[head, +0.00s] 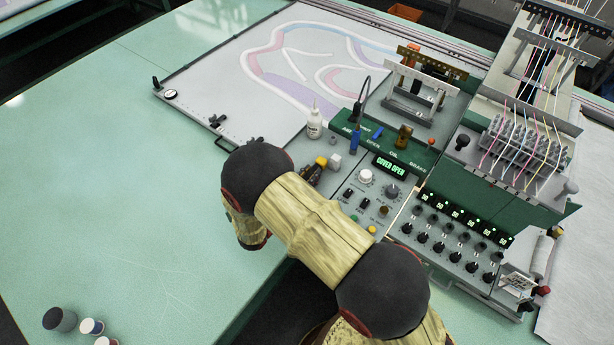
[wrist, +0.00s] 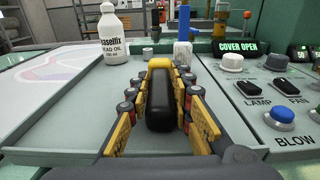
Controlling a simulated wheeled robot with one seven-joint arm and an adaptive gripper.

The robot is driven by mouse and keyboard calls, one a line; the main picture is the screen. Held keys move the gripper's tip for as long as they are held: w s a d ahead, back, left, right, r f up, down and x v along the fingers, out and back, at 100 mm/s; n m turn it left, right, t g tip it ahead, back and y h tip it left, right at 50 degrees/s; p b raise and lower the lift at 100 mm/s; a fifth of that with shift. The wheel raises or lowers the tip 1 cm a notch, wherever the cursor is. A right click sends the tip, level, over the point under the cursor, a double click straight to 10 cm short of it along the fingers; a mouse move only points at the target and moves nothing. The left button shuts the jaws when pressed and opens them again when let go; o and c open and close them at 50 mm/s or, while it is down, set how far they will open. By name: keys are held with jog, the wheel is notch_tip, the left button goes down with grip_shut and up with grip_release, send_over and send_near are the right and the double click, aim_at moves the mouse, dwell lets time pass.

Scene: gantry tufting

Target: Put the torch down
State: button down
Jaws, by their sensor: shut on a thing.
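The torch (wrist: 160,101) has a black body and a yellow far end. In the wrist view it lies lengthwise between the yellow fingers of my gripper (wrist: 170,80), which are shut on it from both sides. In the head view the torch (head: 312,173) is a small dark and yellow shape beside my arm, partly hidden by it. It is over the grey tray area (wrist: 75,132) at the left of the control panel. I cannot tell whether its underside touches the surface.
A white oil bottle (head: 314,124) and a blue-handled tool (head: 355,141) stand behind the torch. Knobs and a blue BLOW button (wrist: 281,117) are close on the right, beside a lit COVER OPEN display (head: 391,167). The green table (head: 110,170) at left is mostly clear.

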jog(key=shift+r, duration=0.1)
jog(key=shift+w+d, duration=0.15)
jog(key=shift+d, duration=0.05)
jog(key=shift+a+f, duration=0.1)
jog(key=shift+f, duration=0.1)
jog(key=c, duration=1.6)
grip_release()
jog(key=shift+c, duration=0.2)
jog(key=shift+o, duration=0.3)
jog(key=shift+r, duration=0.2)
jog(key=v, duration=1.2)
jog(key=shift+b, duration=0.35)
